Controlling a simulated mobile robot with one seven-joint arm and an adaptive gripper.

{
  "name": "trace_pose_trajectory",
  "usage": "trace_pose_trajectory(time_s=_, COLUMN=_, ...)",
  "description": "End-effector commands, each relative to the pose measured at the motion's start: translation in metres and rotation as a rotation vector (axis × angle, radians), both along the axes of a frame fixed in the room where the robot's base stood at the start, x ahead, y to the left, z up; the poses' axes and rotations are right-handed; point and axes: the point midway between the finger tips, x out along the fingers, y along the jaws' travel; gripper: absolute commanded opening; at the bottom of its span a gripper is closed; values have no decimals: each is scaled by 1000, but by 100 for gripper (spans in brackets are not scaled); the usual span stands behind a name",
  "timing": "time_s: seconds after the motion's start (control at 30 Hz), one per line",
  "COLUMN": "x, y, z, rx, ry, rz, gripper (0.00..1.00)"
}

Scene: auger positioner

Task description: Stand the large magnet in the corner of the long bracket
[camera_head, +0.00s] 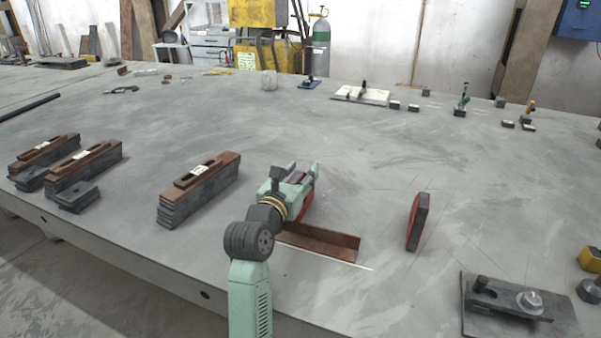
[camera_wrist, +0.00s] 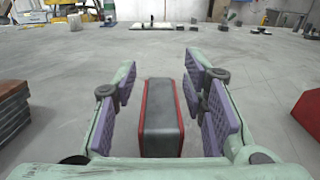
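My gripper (camera_head: 300,174) is low over the table, with its fingers apart. In the wrist view a dark grey magnet with red sides (camera_wrist: 163,122) lies between the two purple finger pads, with a visible gap on its left and a narrow one on its right. In the head view my gripper mostly hides this magnet, and only a red part (camera_head: 307,207) shows. A second red and dark magnet (camera_head: 418,222) stands on the table to the right. The long bracket (camera_head: 330,243), a rusty brown angle, lies just in front of my gripper, its left end hidden by my arm.
A stack of steel bars (camera_head: 198,192) stands left of my gripper, with more stacks farther left. A dark plate with bolts (camera_head: 515,310) lies at the front right. A white board (camera_head: 361,95) and small blocks are far back. The table between is clear.

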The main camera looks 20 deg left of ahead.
Motion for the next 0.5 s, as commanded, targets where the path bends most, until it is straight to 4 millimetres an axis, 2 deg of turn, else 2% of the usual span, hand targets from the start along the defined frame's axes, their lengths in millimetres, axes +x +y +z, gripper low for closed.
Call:
trace_pose_trajectory(time_s=0.17, x=-17, y=2, z=0, rx=-1, ry=-2, rz=3, gripper=39)
trace_pose_trajectory(time_s=0.5, x=-89, y=5, z=0, rx=0, ry=-3, rz=3, gripper=39)
